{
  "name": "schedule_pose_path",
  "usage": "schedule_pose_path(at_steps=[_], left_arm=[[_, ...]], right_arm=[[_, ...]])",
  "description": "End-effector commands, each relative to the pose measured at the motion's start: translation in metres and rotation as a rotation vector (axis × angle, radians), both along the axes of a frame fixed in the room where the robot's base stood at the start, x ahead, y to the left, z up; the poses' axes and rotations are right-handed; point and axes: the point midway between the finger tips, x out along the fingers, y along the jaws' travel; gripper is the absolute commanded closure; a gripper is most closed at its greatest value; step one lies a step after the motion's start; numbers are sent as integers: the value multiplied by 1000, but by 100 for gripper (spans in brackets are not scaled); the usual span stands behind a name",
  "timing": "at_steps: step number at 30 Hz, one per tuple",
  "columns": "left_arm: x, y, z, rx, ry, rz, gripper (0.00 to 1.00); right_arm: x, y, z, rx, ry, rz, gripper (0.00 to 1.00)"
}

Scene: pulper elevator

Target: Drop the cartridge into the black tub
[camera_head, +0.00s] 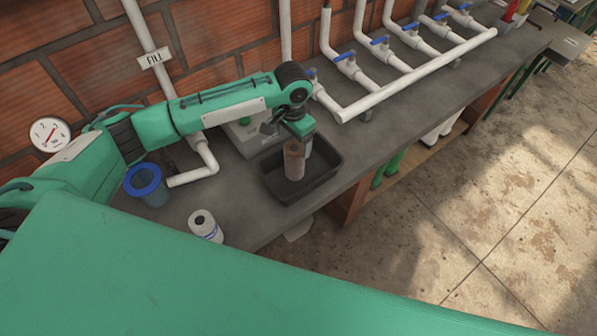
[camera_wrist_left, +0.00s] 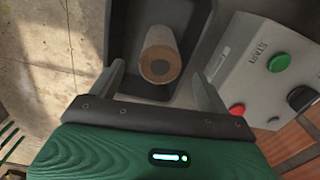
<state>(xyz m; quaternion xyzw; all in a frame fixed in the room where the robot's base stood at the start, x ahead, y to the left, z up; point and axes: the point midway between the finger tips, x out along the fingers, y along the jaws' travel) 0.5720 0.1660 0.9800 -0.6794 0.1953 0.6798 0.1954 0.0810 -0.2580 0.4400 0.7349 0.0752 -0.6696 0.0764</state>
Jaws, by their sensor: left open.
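The brown cylindrical cartridge (camera_head: 294,165) is at the black tub (camera_head: 314,180), roughly upright, its lower end within the tub's outline. My left gripper (camera_head: 297,143) is directly above, pointing down, with its jaws open around the cartridge's top. In the left wrist view the cartridge (camera_wrist_left: 160,52) shows its round end with a dark centre hole between the spread fingers (camera_wrist_left: 157,78), with gaps on both sides. The tub (camera_wrist_left: 118,35) surrounds it there. Whether the cartridge's base rests on the tub floor is hard to see. My right gripper is not visible.
A grey control box (camera_wrist_left: 245,70) with a green START button and a red button stands close beside the tub. A blue-rimmed container (camera_head: 146,182) and a white bottle (camera_head: 205,226) stand left on the bench. White pipes with blue valves (camera_head: 380,42) run along the wall.

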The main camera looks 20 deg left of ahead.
Motion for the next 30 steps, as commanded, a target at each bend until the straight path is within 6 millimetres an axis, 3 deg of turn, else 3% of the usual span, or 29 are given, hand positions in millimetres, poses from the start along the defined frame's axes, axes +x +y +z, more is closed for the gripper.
schedule_pose_path(at_steps=[9, 15, 30], left_arm=[[1, 0, 71, -1, -4, 0, 21], [1, 0, 99, 0, -2, 0, 21], [0, 0, 107, 1, -1, 1, 21]], right_arm=[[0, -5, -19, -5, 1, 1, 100], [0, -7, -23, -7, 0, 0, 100], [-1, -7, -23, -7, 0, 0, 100]])
